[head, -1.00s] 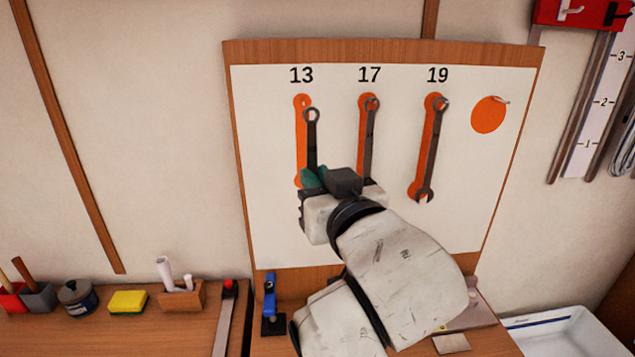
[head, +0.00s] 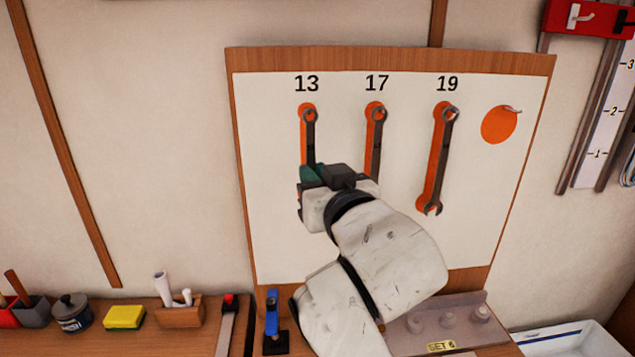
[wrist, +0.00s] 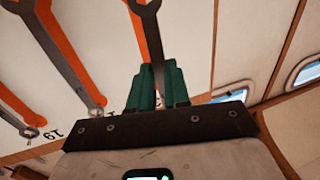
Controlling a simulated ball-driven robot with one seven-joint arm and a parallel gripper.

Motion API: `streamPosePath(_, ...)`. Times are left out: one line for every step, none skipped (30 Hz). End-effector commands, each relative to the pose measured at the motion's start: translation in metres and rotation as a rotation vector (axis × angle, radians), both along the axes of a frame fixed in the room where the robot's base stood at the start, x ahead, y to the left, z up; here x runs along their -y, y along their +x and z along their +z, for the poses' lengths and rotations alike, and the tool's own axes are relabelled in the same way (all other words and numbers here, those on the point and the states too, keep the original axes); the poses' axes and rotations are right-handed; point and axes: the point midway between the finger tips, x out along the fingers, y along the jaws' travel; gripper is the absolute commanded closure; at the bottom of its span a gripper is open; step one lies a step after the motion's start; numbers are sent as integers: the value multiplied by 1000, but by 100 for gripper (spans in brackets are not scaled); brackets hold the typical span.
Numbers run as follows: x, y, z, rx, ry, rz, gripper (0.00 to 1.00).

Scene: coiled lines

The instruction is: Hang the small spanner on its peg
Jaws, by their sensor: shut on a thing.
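The small spanner (head: 310,137) is dark grey and upright, with its ring end up. It lies in front of the orange outline (head: 303,135) under the number 13 on the white board. Its ring is just below the outline's top; I cannot tell whether the ring is around the peg. My gripper (head: 317,176) is shut on the spanner's lower part with green fingertips, hiding its bottom end. In the wrist view, the spanner (wrist: 153,20) runs up from between the fingertips (wrist: 157,85), beside an orange outline.
The 17 spanner (head: 376,145) and 19 spanner (head: 438,165) hang to the right. A round orange mark (head: 499,125) with a hook is farther right. Below are a blue-handled tool (head: 271,318), a yellow sponge (head: 125,318) and a grey holder (head: 440,322).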

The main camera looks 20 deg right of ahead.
Motion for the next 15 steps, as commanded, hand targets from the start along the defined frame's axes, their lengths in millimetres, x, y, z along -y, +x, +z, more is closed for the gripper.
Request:
streamPosePath(1, 3, 0, 1, 0, 0, 100)
streamPosePath(2, 4, 0, 2, 0, 0, 100)
streamPosePath(2, 6, 0, 2, 0, -1, 100)
streamPosePath(3, 8, -1, 2, 0, -1, 100)
streamPosePath(3, 9, -1, 2, -1, -1, 100)
streamPosePath(4, 11, -1, 2, -1, -1, 100)
streamPosePath(5, 13, -1, 2, -1, -1, 100)
streamPosePath(5, 14, -1, 3, -1, -1, 100)
streamPosePath(6, 16, -1, 2, -1, -1, 100)
streamPosePath(6, 18, -2, 2, -1, -1, 100)
streamPosePath(7, 20, -2, 2, -1, -1, 100)
streamPosePath(8, 22, -2, 2, -1, -1, 100)
streamPosePath(8, 23, -2, 2, -1, -1, 100)
streamPosePath(9, 25, -2, 2, -1, -1, 100)
streamPosePath(9, 27, -2, 1, -1, -1, 100)
